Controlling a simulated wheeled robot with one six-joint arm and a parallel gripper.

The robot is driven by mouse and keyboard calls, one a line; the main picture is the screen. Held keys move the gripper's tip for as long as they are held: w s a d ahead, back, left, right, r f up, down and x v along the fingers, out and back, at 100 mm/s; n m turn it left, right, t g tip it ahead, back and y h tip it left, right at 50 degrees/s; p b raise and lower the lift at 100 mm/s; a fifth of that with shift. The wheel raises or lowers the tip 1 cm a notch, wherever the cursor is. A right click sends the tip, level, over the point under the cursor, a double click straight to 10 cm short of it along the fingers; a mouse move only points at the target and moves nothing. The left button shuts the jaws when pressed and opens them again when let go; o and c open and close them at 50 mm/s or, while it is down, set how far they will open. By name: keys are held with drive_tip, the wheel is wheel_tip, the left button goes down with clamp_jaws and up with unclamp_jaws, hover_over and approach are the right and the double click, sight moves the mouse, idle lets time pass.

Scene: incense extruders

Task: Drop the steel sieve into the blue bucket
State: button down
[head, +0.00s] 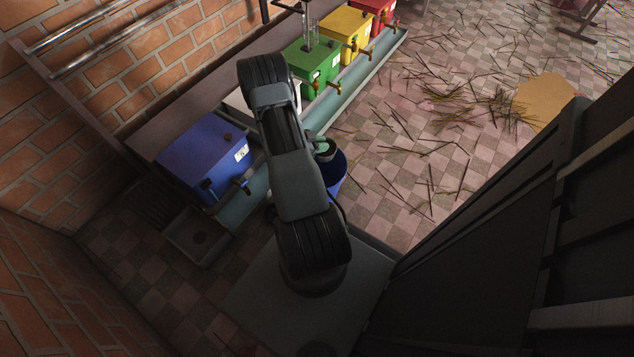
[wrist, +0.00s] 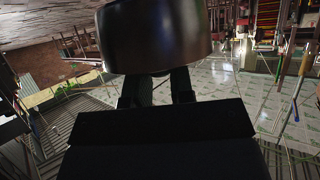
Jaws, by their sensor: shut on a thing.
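In the wrist view my gripper (wrist: 157,85) is shut on a dark, shiny, round-walled metal thing, which looks like the steel sieve (wrist: 155,40). Its upper part runs out of the frame. In the head view my arm hides most of the gripper. A blue bucket (head: 338,184) shows just right of my arm, partly hidden by it. A dark round shape sits over the bucket's upper part. I cannot tell whether this is the held sieve or the bucket's opening, or how high the sieve is.
A blue extruder box (head: 205,150) with a tap stands left of my arm. Green (head: 305,68), yellow (head: 346,32) and red (head: 374,12) boxes stand further back along the bench. A grey basin (head: 197,238) is at lower left. Thin sticks (head: 445,110) litter the tiled floor at right.

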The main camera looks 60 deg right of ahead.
drive_tip(key=shift+f+b, duration=0.85)
drive_tip(key=shift+f, duration=0.5)
drive_tip(key=c, duration=0.9)
unclamp_jaws()
drive_tip(key=p+v, duration=0.4)
drive_tip(key=v, duration=1)
drive_tip(key=shift+p, duration=0.35)
